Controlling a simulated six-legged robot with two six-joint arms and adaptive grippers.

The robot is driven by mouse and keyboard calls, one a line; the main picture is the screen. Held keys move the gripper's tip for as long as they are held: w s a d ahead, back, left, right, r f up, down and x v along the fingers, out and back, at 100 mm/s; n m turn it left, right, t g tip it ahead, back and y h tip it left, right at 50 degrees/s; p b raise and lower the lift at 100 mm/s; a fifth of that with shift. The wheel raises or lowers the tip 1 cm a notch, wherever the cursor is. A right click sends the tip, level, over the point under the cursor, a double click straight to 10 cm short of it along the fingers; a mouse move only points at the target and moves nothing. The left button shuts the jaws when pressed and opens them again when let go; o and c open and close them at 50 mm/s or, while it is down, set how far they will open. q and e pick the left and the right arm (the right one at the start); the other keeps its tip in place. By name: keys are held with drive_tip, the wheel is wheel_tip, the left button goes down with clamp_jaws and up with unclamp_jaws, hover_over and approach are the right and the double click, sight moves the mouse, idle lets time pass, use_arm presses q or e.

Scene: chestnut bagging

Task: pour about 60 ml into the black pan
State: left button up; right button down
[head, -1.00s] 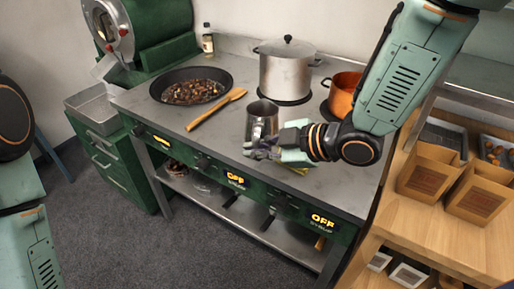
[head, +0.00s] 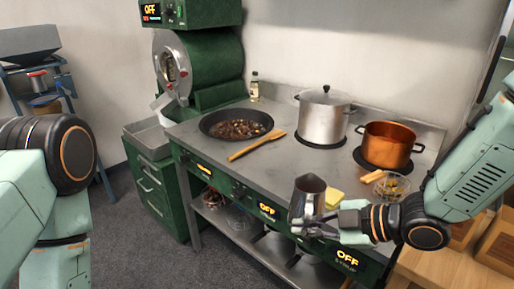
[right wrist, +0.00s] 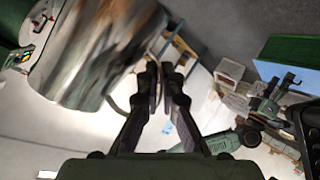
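The black pan (head: 265,122) sits on the left of the grey counter, with brown chestnuts in it. A steel jug (head: 308,193) is upright at the counter's front edge in the head view. My right gripper (head: 318,226) is at the jug's near side, its fingers close together on what looks like its handle. The jug's blurred steel side (right wrist: 95,50) fills the upper left of the right wrist view, beside the fingers (right wrist: 160,80). The jug's contents are hidden. My left arm shows at the left edge of the head view; its gripper is out of frame.
A wooden spoon (head: 257,146) lies in front of the pan. A lidded steel pot (head: 323,120) and a copper pot (head: 388,146) stand behind. A yellow block (head: 335,199) and a glass bowl (head: 391,188) are right of the jug. A green drum machine (head: 205,65) stands behind the pan.

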use_arm(q)
drive_tip(key=f+b, duration=0.3)
drive_tip(key=f, duration=0.1)
drive_tip(key=shift+w+a, duration=0.35)
drive_tip(key=shift+s+d+f+b, duration=0.15)
drive_tip(key=shift+d+f+b, duration=0.3)
drive_tip(key=shift+b, duration=0.3)
drive_tip(key=c, duration=0.3)
drive_tip(key=shift+f, duration=0.1)
drive_tip(key=shift+c, duration=0.8)
drive_tip(key=shift+w+a+f, duration=0.1)
drive_tip(key=shift+w+a, duration=0.35)
drive_tip(key=shift+a, duration=0.1)
use_arm(e)
drive_tip(key=s+d+f, duration=0.2)
drive_tip(key=f, duration=0.4)
drive_tip(key=s+d+f, duration=0.3)
drive_tip(key=f, duration=0.3)
drive_tip(key=shift+s+f+m+t, duration=0.15)
drive_tip(key=shift+f+m+t, duration=0.15)
drive_tip(key=shift+f, duration=0.05)
use_arm(q)
drive_tip(key=shift+w, duration=0.1)
